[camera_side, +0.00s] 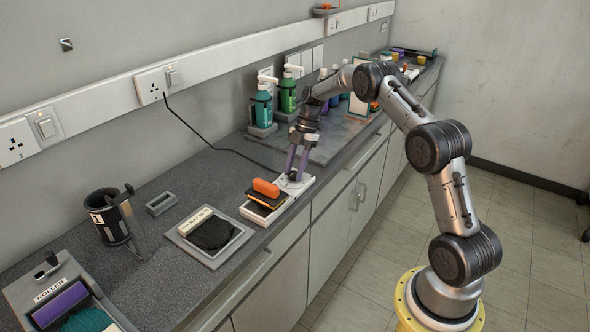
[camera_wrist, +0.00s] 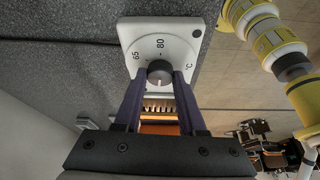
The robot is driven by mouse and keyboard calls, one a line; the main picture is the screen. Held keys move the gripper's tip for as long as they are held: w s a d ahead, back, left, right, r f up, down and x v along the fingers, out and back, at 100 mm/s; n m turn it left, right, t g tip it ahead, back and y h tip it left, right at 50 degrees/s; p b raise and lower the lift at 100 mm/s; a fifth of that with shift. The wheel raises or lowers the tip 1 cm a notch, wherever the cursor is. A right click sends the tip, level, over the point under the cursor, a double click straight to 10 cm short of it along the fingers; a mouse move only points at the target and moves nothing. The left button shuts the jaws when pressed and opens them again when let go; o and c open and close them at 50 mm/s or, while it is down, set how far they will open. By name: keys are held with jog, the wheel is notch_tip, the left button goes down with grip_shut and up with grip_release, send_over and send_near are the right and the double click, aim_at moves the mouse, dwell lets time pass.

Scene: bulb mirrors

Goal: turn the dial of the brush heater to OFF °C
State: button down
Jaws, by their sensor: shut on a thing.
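The brush heater (camera_side: 248,210) is a low white unit at the front edge of the grey worktop, with an orange-handled brush (camera_side: 266,188) on its near part. In the wrist view its white dial plate (camera_wrist: 187,38) shows 65, 80 and °C. My gripper (camera_side: 293,177) points down at the far end of the heater. In the wrist view its purple fingers (camera_wrist: 159,80) are shut on the knob from both sides. OFF is not visible, and I cannot tell where the knob points.
A tray with a dark pad (camera_side: 240,238) lies nearer on the worktop. A black cup (camera_side: 104,225) and a roller box (camera_side: 60,300) stand further left. Green pump bottles (camera_side: 263,108) stand behind my gripper. A black cable (camera_side: 205,140) runs from the wall socket toward the heater.

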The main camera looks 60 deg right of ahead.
jog(key=shift+d+n, duration=0.1)
jog(key=shift+n, duration=0.5)
jog(key=shift+c, duration=2.4)
grip_release()
jog(key=v, duration=1.3)
jog(key=shift+w+r, duration=0.25)
jog(key=shift+r, duration=0.1)
